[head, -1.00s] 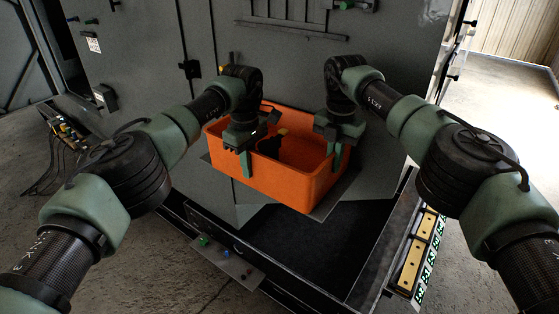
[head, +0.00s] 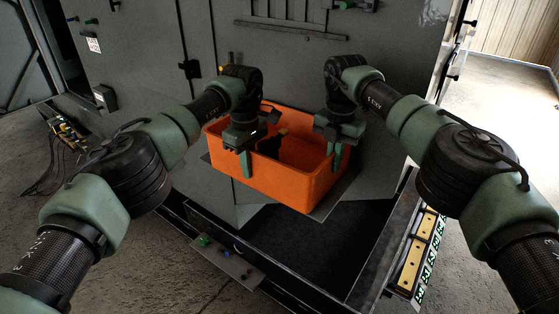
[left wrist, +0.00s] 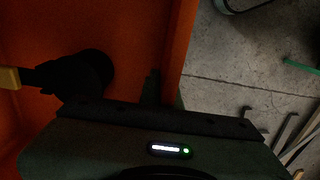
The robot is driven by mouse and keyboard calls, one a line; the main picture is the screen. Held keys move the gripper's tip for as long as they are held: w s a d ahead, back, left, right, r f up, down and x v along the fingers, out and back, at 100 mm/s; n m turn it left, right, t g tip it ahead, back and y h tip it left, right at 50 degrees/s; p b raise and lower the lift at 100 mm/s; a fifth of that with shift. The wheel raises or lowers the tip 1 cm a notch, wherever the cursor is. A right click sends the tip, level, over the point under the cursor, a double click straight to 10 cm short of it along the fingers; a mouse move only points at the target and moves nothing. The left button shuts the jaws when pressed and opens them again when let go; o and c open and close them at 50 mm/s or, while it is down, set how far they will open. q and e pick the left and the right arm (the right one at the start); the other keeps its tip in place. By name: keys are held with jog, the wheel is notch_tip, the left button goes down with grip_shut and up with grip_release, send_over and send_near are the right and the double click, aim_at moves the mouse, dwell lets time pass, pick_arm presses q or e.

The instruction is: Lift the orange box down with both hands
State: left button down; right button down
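The orange box (head: 285,185) is open-topped and sits on a grey ledge at the front of the dark grey cabinet in the head view. My left gripper (head: 246,158) is at the rim of its near long wall. In the left wrist view, the orange wall (left wrist: 182,45) runs down between the left fingers (left wrist: 163,90), which look closed on it. My right gripper (head: 335,150) is at the rim of the right end, with a green finger over the wall. Its inner finger is hard to make out. A dark object with a yellow end (head: 270,144) lies inside the box.
The cabinet (head: 290,60) stands right behind the box. Below the ledge is a dark, low tray-like recess (head: 330,250) with raised edges. A strip with yellow blocks (head: 415,262) is at right. Cables and small parts (head: 68,130) lie at left. Concrete floor lies around.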

pick_arm(q)
jog(key=shift+w+r, duration=0.1)
jog(key=shift+r, duration=0.1)
pick_arm(e)
jog(key=shift+w+r, duration=0.1)
jog(key=shift+r, duration=0.1)
